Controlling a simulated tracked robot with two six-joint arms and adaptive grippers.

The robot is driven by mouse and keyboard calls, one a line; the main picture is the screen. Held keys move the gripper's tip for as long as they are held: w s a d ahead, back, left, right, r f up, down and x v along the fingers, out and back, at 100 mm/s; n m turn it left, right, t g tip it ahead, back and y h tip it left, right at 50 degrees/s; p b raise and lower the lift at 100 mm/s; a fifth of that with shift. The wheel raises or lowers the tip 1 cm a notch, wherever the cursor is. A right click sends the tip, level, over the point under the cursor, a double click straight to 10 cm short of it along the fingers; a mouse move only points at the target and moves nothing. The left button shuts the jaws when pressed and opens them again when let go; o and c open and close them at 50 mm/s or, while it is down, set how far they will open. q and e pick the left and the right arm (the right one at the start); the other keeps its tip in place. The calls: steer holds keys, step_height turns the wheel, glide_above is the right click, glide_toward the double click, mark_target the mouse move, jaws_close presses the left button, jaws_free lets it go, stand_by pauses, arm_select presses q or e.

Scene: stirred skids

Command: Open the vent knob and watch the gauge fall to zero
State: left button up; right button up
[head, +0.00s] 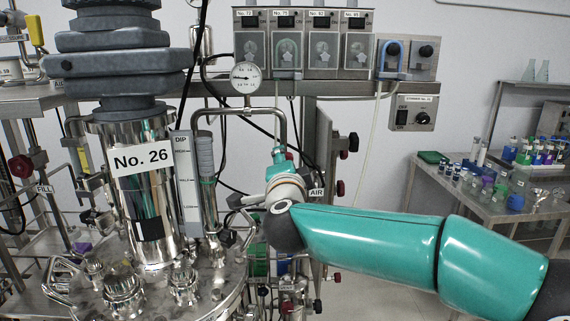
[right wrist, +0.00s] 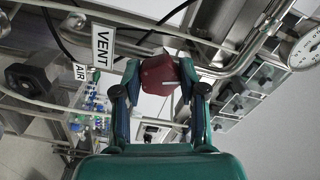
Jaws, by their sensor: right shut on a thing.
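The vent knob (right wrist: 158,76) is dark red and faceted, with a white VENT tag (right wrist: 103,46) beside it in the right wrist view. My right gripper (right wrist: 159,82) has a finger on each side of the knob and is shut on it. In the head view my right gripper (head: 279,157) is at the pipework right of the vessel, and the knob is hidden there. The round white gauge (head: 245,77) stands on the pipe above it; its needle is too small to read surely. Part of the gauge (right wrist: 306,48) shows in the right wrist view. My left gripper is not in view.
The steel vessel labelled No. 26 (head: 150,205) stands at left, with a DIP level gauge (head: 184,185) beside it. An AIR tag (head: 316,192) is close to my right gripper. Pump units (head: 303,45) hang behind. A bench with bottles (head: 500,190) is at right.

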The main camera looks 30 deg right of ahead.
steer(key=shift+a+f+n, duration=0.1)
steer(key=shift+f+n, duration=0.2)
steer(key=shift+f, duration=0.1)
steer(key=o, duration=1.1)
steer(key=shift+o, duration=0.2)
steer(key=shift+r, duration=0.15)
steer(key=shift+r, duration=0.1)
steer(key=v, duration=1.2)
steer(key=shift+s, duration=0.1)
